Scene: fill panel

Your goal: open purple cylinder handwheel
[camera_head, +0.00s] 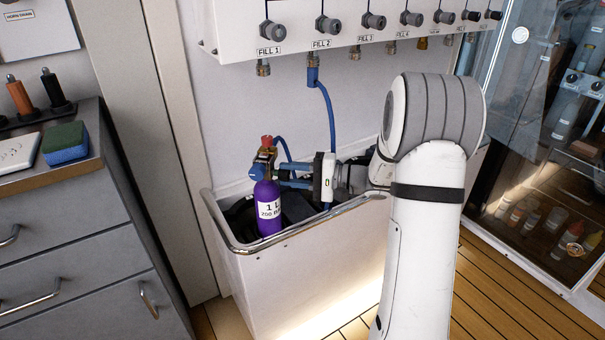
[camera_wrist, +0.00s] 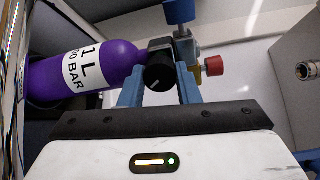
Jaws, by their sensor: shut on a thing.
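The purple cylinder (camera_head: 268,208) stands upright in the white bin, with a white label reading 1 L. It also shows in the wrist view (camera_wrist: 110,65), lying sideways in the picture. Its black handwheel (camera_wrist: 159,76), with a white mark on its face, sits at the valve between the blue fingers of my gripper (camera_wrist: 160,92). The gripper is shut on the handwheel, reaching it from the right in the head view (camera_head: 284,178), where the handwheel is hard to make out. The valve has a red cap (camera_head: 266,140) on top.
A blue hose (camera_head: 330,115) runs from the FILL 2 outlet down toward the cylinder. The white bin (camera_head: 300,262) has a metal rail around its rim. The fill panel (camera_head: 340,30) with several black knobs is above. A grey drawer cabinet (camera_head: 75,225) stands at left.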

